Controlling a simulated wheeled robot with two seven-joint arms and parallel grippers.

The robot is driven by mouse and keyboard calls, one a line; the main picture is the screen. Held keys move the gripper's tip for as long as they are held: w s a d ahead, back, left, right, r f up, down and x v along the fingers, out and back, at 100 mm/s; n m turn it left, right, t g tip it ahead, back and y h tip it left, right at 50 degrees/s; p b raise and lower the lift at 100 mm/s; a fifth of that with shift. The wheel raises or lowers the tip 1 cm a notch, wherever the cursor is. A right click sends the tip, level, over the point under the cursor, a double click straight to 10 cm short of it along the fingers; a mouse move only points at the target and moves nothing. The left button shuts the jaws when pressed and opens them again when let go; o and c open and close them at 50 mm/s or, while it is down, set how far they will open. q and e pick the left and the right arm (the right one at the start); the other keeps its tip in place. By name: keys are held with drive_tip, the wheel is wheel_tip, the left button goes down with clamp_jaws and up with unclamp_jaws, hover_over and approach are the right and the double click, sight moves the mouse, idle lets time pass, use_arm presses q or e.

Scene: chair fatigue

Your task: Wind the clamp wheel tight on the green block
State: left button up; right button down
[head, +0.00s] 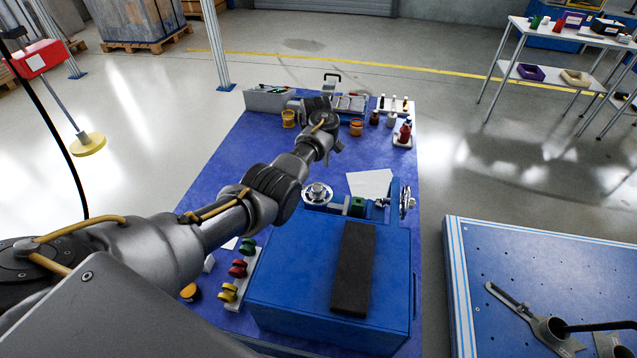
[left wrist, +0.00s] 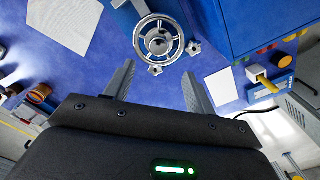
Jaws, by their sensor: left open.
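One spoked metal handwheel (head: 317,193) is at the clamp's left. Another wheel (head: 405,201), seen nearly edge-on, is at its right. I cannot tell which one drives the clamp. My left gripper (head: 334,143) is above the table behind the machine, apart from both wheels. In the left wrist view, its two fingers (left wrist: 158,90) are spread and empty, and a spoked wheel (left wrist: 158,41) lies beyond their tips. My right gripper is not in view.
A dark pad (head: 354,270) lies on the machine's top. Coloured knobs (head: 238,268) stand at its left. White paper (head: 370,184) lies behind the clamp. A blue perforated bench (head: 500,270) is at right.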

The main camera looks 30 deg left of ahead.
sight(317, 188)
use_arm(q)
wheel_tip(317, 188, down, 8)
drive_tip(key=shift+r+b, duration=0.1)
drive_tip(key=shift+b, duration=1)
drive_tip(key=shift+w+f, duration=0.1)
drive_tip(key=shift+f, duration=0.3)
drive_tip(key=shift+d+f, duration=0.1)
drive_tip(key=shift+f, duration=0.15)
drive_tip(key=shift+c, duration=0.3)
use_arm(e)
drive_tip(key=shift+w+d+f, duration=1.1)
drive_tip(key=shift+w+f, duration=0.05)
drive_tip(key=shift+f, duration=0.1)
use_arm(q)
drive_tip(key=c, duration=0.9)
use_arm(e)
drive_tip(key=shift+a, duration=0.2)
use_arm(q)
drive_tip(key=shift+r, duration=0.1)
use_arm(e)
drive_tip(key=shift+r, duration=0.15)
